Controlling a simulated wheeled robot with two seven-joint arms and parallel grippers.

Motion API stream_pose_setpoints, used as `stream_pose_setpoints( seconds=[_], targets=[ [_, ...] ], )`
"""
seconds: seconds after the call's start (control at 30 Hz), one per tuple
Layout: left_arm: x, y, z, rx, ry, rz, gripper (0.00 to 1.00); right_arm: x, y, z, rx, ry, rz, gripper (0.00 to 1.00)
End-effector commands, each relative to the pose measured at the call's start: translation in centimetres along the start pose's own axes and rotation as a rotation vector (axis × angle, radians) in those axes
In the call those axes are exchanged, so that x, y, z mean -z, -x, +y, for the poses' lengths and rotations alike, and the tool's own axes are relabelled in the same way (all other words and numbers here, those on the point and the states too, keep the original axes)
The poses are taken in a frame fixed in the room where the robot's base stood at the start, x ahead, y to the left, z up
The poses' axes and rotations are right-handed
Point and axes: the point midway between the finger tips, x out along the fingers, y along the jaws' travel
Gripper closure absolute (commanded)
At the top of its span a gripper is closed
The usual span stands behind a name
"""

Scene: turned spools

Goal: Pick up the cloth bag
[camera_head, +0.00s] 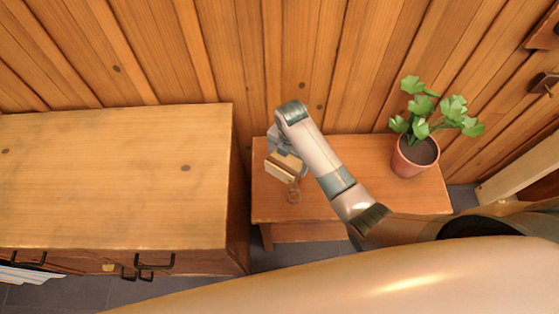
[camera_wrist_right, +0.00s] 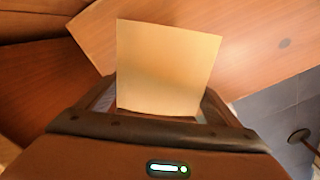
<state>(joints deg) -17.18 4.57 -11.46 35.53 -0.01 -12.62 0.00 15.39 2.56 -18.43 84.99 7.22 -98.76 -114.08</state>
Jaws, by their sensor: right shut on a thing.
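The cloth bag shows as a pale cream, flat-sided piece (camera_head: 278,172) at the left end of the small wooden table in the head view. It also shows in the right wrist view (camera_wrist_right: 166,65), standing up between the fingers. My right gripper (camera_head: 283,165) is shut on it, reaching down from above. The gripper hides part of the bag. I cannot tell whether the bag touches the table top. My left gripper is not in view.
The small wooden table (camera_head: 345,150) carries a potted plant (camera_head: 415,155) at its right end. A small ring-shaped thing (camera_head: 294,192) lies near the bag. A wider wooden cabinet (camera_head: 110,180) stands close on the left. A plank wall (camera_head: 200,50) rises behind.

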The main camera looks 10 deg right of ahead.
Motion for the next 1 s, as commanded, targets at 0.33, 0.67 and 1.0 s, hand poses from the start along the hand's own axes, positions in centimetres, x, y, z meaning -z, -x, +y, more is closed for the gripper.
stream_pose_setpoints(
  seconds=[0.33,0.67,1.0],
  targets=[
    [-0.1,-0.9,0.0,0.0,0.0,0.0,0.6,-0.7,3.1,-5.5,0.001,0.002,-0.003,0.42],
    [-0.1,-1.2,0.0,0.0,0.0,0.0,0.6,-0.8,4.6,-7.6,0.0,0.001,0.0,0.42],
    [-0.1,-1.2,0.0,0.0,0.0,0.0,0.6,-0.8,4.6,-7.7,0.0,0.001,0.001,0.42]
  ],
)
